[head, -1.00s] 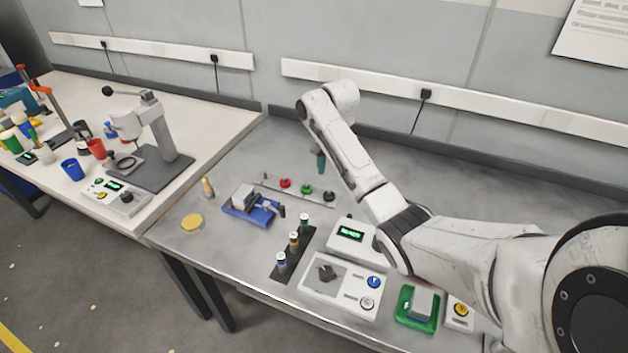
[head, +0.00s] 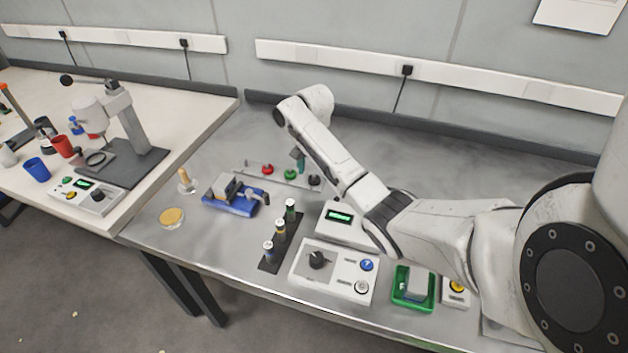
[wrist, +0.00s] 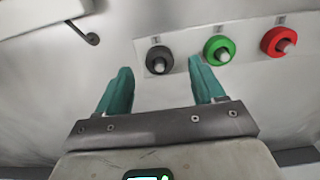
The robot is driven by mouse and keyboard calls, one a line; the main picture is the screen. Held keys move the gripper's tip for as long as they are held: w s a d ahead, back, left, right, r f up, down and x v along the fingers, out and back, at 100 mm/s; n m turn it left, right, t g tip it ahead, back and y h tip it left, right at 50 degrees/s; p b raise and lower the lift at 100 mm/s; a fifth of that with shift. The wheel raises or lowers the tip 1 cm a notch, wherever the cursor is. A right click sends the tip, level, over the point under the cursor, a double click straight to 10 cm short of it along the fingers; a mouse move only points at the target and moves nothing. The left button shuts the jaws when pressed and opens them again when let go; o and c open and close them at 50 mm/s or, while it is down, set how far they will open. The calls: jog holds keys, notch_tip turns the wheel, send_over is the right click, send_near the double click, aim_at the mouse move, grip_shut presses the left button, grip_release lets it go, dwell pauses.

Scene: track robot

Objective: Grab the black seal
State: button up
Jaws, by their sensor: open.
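The black seal (wrist: 159,60) is a dark ring on a peg at the left end of a pale strip in the wrist view. In the head view the black seal (head: 314,180) is at the right end of that strip, beside my arm. My gripper (wrist: 158,78) is open and empty, with two teal fingers. In the wrist view the seal appears between and beyond the fingertips, apart from them. In the head view my gripper (head: 299,160) is small and partly hidden behind my arm, above the strip.
A green seal (head: 291,175) and a red seal (head: 267,170) share the strip (head: 250,167). A blue fixture (head: 232,200) and a rack of vials (head: 279,238) stand nearer. A box with a green display (head: 340,216) is close to my arm. The back of the bench is clear.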

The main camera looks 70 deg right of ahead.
jog(key=shift+f, duration=1.2)
jog(key=shift+c, duration=0.5)
jog(key=c, duration=1)
jog(key=shift+r, duration=0.2)
